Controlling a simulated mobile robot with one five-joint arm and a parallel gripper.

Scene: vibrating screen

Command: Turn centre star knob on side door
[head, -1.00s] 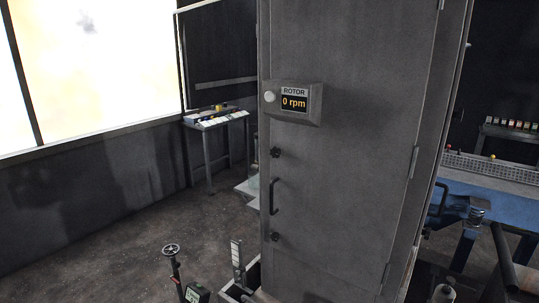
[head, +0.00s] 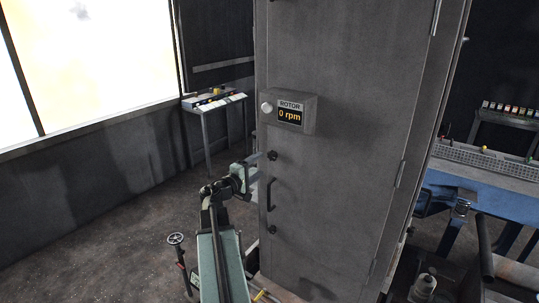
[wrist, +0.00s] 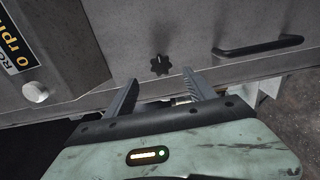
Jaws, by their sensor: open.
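The tall grey side door (head: 345,150) fills the middle of the head view. A dark star knob (head: 273,156) sits near its left edge, below the rotor display and above the bar handle (head: 271,194). A second dark knob (head: 272,230) is below the handle. My gripper (head: 259,168) is at the door's left edge, close to the upper knob. In the wrist view, my gripper (wrist: 160,77) is open and empty. The star knob (wrist: 160,65) shows just beyond and between its fingertips, with a light mark on it. I cannot tell the remaining depth gap.
The rotor display (head: 290,112) reads 0 rpm and juts from the door above the knob. It is at the left in the wrist view (wrist: 35,45). A hand wheel on a post (head: 176,239) stands at lower left. A control desk (head: 213,101) is behind, by the window.

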